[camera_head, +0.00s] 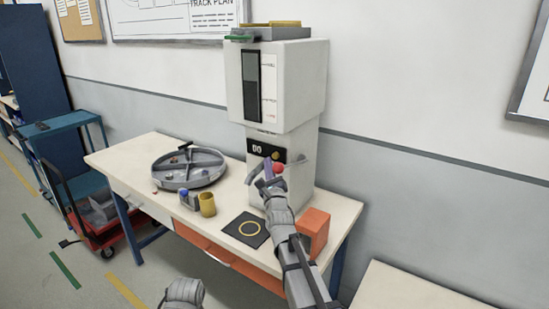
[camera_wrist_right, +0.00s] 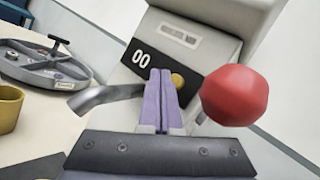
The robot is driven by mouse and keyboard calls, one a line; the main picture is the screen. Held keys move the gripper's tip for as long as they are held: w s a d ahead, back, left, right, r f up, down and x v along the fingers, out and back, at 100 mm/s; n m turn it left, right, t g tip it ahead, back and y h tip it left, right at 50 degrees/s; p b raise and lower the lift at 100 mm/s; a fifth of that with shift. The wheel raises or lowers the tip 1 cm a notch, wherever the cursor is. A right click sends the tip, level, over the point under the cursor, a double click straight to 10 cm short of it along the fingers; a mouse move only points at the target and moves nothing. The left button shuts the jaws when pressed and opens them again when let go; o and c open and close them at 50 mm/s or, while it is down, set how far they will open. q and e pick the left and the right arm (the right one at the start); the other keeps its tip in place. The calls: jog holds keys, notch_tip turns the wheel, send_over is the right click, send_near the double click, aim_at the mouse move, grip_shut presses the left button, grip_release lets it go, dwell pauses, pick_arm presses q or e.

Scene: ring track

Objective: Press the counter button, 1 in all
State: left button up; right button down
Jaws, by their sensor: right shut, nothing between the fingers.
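The counter is a black panel (camera_wrist_right: 155,60) reading 00 on the front of a white dispenser (camera_head: 275,85). A round yellow button (camera_wrist_right: 178,80) sits on the panel's right part; it also shows in the head view (camera_head: 276,155). My right gripper (camera_wrist_right: 160,72) is shut and empty, its purple fingers pointing at the panel just left of the button. I cannot tell whether the tips touch the panel. In the head view the right gripper (camera_head: 262,170) is in front of the dispenser. My left gripper's fingers are not visible.
A red ball knob (camera_wrist_right: 235,95) is close to the right of my fingers. A grey metal spout (camera_wrist_right: 105,97) is at their left. A round divided tray (camera_head: 190,180), a yellow cup (camera_head: 207,204), a black mat (camera_head: 235,232) and an orange box (camera_head: 314,230) are on the table (camera_head: 125,160).

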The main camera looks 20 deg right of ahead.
jog(key=s+a, duration=0.2)
jog(key=a, duration=0.1)
jog(key=shift+s+a, duration=0.15)
jog(key=shift+s, duration=0.2)
dwell(0.6)
jog(key=s+a+f+n+g+y+p, duration=0.1)
jog(key=s+a+f+n+g+y, duration=0.15)
jog(key=a+f+n, duration=0.4)
jog(key=s+a+f+n+g+y+p, duration=0.1)
jog(key=a+f+n+g+y, duration=0.2)
jog(key=a+f+n+g, duration=0.25)
jog(key=s+a+f+n+g, duration=0.55)
jog(key=s+f+n, duration=0.35)
jog(key=s+n, duration=0.25)
jog(key=s+d+f+n+g+h+p, duration=0.1)
jog(key=s+n+g, duration=0.3)
jog(key=s, duration=0.5)
jog(key=s+f+n+g+h, duration=0.2)
jog(key=s+n+g, duration=0.2)
jog(key=s+n, duration=0.4)
jog(key=shift+s+d+f+p, duration=0.3)
jog(key=shift+s+d+p, duration=0.1)
jog(key=shift+s, duration=0.75)
